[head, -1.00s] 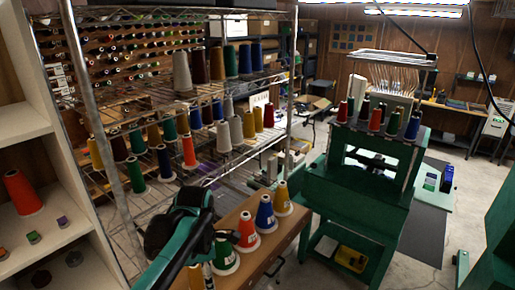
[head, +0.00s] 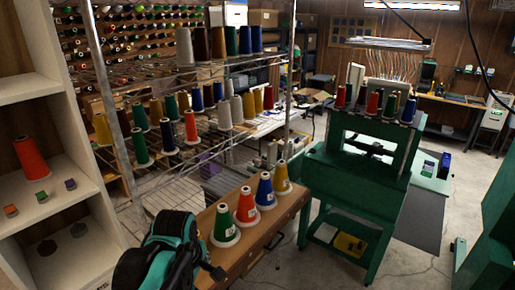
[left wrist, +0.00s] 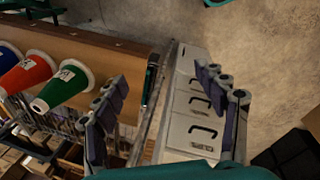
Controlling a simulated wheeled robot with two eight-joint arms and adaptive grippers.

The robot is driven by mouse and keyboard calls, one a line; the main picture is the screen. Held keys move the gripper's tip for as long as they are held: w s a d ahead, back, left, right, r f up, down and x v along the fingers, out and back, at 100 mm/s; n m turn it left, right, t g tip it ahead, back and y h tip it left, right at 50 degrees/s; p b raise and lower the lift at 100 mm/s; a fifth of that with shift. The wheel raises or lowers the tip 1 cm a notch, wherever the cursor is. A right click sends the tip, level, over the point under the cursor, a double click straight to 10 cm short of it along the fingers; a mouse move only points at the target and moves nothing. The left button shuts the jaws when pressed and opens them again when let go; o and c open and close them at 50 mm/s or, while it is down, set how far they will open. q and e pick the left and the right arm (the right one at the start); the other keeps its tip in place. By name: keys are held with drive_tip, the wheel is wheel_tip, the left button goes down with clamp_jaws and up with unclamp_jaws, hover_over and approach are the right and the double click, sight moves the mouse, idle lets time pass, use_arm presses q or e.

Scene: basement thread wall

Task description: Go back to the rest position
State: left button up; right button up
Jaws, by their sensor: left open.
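My left gripper (left wrist: 168,105) is open and empty in the left wrist view. Its fingers stand wide apart above the floor, with a wooden board and a white drawer unit (left wrist: 188,130) below. In the head view my left arm comes in at the bottom left, beside the near end of a wooden bench (head: 262,228); its fingertips are hard to make out there. A green cone (head: 224,225), a red cone (head: 246,207), a blue cone (head: 265,191) and a yellow cone (head: 281,178) stand upright in a row on the bench, apart from my arm. My right gripper is not in view.
A wire rack (head: 105,75) with many thread cones stands behind my left arm. A white shelf (head: 60,215) with a red-orange cone (head: 31,158) is at the far left. A green machine stand (head: 345,185) is right of the bench. Clear floor (head: 410,265) lies at the lower right.

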use_arm(q)
drive_tip(key=s+a+f+m+t+b, duration=0.1)
drive_tip(key=s+f+m+t+b, duration=0.1)
drive_tip(key=f+m+b, duration=0.5)
drive_tip(key=s+a+f+m+t+b, duration=0.2)
drive_tip(key=f+m+b, duration=0.4)
drive_tip(key=f, duration=0.5)
drive_tip(key=s+m+t, duration=0.1)
drive_tip(key=s+m, duration=0.1)
drive_tip(key=shift+s+f+b, duration=0.3)
drive_tip(key=shift+b, duration=0.1)
